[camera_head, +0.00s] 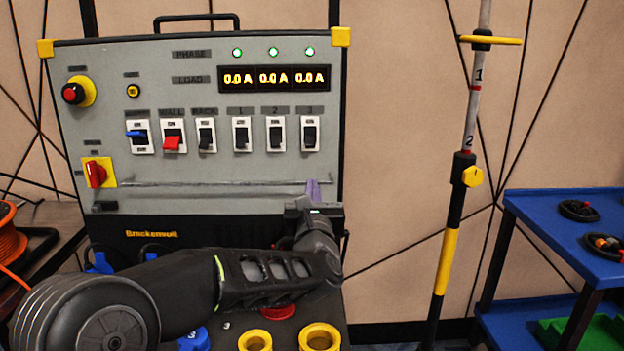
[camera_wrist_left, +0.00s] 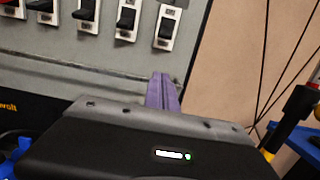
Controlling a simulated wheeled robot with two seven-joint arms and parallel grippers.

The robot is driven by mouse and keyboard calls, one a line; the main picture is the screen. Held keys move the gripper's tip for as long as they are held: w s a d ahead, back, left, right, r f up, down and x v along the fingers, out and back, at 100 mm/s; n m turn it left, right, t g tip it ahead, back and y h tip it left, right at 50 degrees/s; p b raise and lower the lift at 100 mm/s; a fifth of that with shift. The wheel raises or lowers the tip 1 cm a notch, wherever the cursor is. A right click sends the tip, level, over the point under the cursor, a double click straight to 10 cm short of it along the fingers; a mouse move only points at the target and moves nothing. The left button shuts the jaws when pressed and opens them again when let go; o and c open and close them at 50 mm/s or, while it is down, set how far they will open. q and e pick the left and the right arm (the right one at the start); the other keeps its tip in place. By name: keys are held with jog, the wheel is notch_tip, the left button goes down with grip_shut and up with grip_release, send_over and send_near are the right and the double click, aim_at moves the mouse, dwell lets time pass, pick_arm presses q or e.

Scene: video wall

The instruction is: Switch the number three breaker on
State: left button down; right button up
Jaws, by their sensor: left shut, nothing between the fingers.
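The number three breaker (camera_head: 310,134) is the rightmost switch in the row on the grey panel (camera_head: 230,165), under a label reading 3. It has a white plate and a black lever; I cannot tell for sure which way the lever is set. In the left wrist view the breaker (camera_wrist_left: 166,27) is at the top, right of centre. My left gripper (camera_head: 313,190) has purple fingers, closed together and empty. They point up the panel below the breaker, apart from it. In the left wrist view the fingers (camera_wrist_left: 162,90) are just below the breaker. My right gripper is not in view.
Breaker 2 (camera_head: 276,134) and breaker 1 (camera_head: 241,134) sit to the left, with more switches beyond. A rail (camera_head: 220,183) crosses the panel below the row. A striped pole (camera_head: 450,250) and a blue shelf (camera_head: 545,212) stand to the right.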

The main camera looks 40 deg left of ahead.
aim_at(311, 161)
pick_arm(q)
jog(key=p+x, duration=0.1)
jog(key=x, duration=0.8)
jog(key=shift+w+a+p, duration=0.1)
jog(key=shift+p, duration=0.2)
jog(key=r, duration=0.1)
jog(key=s+r, duration=0.1)
jog(key=d+r, duration=0.1)
jog(key=shift+s+d+r+p, duration=0.15)
jog(key=shift+s+p, duration=0.2)
jog(key=shift+p, duration=0.05)
jog(key=shift+r, duration=0.1)
